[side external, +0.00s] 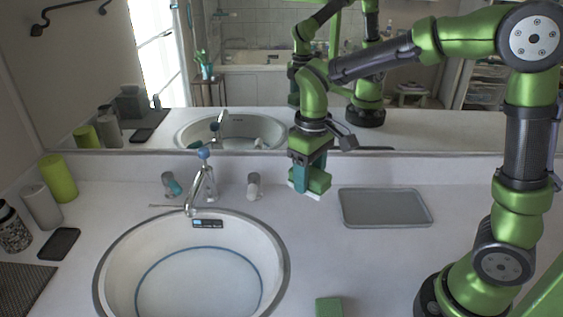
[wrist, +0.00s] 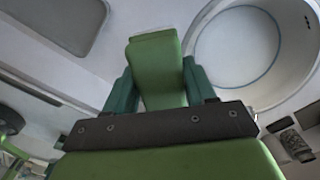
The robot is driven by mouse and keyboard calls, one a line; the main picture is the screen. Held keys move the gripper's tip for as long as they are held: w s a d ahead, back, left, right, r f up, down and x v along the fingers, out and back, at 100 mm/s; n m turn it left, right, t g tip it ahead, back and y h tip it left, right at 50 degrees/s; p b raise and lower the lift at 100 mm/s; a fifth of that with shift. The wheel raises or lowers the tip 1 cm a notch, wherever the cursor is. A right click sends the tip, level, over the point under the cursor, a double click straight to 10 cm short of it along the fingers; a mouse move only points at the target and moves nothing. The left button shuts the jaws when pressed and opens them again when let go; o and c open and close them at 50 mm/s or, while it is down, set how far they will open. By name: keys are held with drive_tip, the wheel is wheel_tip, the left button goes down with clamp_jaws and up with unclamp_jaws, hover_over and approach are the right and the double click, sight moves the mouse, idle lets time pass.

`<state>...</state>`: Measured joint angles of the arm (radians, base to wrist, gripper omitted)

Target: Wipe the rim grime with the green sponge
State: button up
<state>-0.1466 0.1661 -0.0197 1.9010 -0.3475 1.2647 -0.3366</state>
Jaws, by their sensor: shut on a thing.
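My gripper (side external: 307,172) is above the counter behind and right of the sink, pointing down. It is shut on the green sponge (side external: 317,181), which has a pale lower edge in the side view. The wrist view shows the sponge (wrist: 156,62) between the dark green fingers of my gripper (wrist: 158,84). The white round sink (side external: 281,262) is left of my gripper, and it also shows in the wrist view (wrist: 201,48). A thin bluish ring (side external: 138,283) runs around the inside of the bowl. I see no distinct grime patch on the rim; the sponge is apart from the sink.
A grey tray (side external: 386,207) lies right of my gripper. A faucet (side external: 204,180) and two handles stand behind the sink. Another green block (side external: 328,306) lies at the front. A mirror backs the counter.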

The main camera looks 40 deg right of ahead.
approach(285, 283)
drive_tip(key=w+d+r, duration=0.2)
drive_tip(key=w+d, duration=0.1)
drive_tip(key=d, duration=0.1)
drive_tip(key=shift+w+a+f+m, duration=0.15)
drive_tip(key=shift+w+f+m, duration=0.15)
drive_tip(key=shift+w+f, duration=0.2)
drive_tip(key=shift+f, duration=2.55)
drive_tip(key=shift+s, duration=0.1)
drive_tip(key=shift+s+a, duration=1.85)
drive_tip(key=shift+a, duration=0.05)
drive_tip(key=shift+f, duration=1)
